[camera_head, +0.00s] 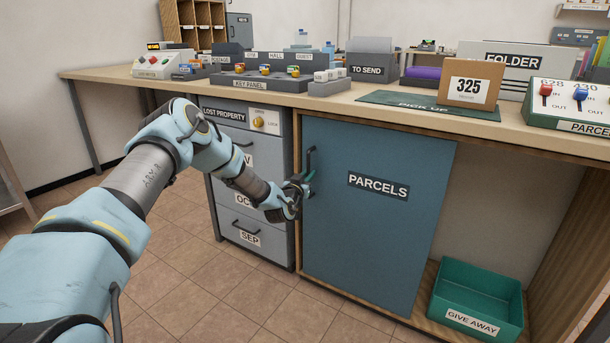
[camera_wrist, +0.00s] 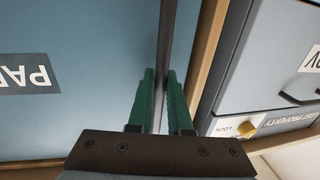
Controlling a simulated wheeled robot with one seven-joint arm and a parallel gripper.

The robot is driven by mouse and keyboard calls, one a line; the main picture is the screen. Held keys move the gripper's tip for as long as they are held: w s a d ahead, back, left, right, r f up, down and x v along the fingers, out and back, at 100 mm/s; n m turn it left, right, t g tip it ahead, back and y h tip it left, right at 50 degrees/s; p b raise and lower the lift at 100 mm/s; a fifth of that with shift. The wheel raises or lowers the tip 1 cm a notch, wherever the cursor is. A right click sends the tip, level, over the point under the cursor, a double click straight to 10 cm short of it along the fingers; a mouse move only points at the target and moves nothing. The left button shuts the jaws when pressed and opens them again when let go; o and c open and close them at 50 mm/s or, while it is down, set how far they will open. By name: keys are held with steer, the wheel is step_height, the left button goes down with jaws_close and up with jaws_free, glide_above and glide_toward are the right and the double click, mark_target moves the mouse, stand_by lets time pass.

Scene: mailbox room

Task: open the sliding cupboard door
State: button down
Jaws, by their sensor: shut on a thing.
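The sliding cupboard door (camera_head: 375,215) is a blue panel labelled PARCELS under the counter. It covers the left part of the cupboard, and the right part is open. Its dark vertical bar handle (camera_head: 311,160) is near the door's left edge. My gripper (camera_head: 306,184) is at the handle's lower part. In the wrist view, the green fingers of my gripper (camera_wrist: 166,100) stand on both sides of the dark handle bar (camera_wrist: 167,45) and are shut on it. The door (camera_wrist: 70,110) fills the left of that view, upside down.
A grey drawer unit (camera_head: 250,190) stands just left of the door. A green GIVE AWAY crate (camera_head: 477,272) sits in the open right part of the cupboard. The counter (camera_head: 370,112) above holds a key panel, a 325 parcel and trays. The floor in front is clear.

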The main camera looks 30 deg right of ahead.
mark_target(432, 202)
steer(key=s+d, duration=0.6)
steer(key=s, duration=0.5)
steer(key=s+d+b, duration=0.1)
steer(key=s+d, duration=0.6)
steer(key=s, duration=0.5)
steer(key=s+d+b, duration=0.1)
steer(key=s+d, duration=0.5)
steer(key=s, duration=0.6)
steer(key=shift+s+d, duration=0.2)
steer(key=shift+d, duration=0.1)
steer(key=c, duration=0.8)
jaws_free()
steer(key=shift+c, duration=0.2)
steer(key=v, duration=1)
steer(key=shift+s+a+p, duration=0.25)
steer(key=shift+a+p, duration=0.05)
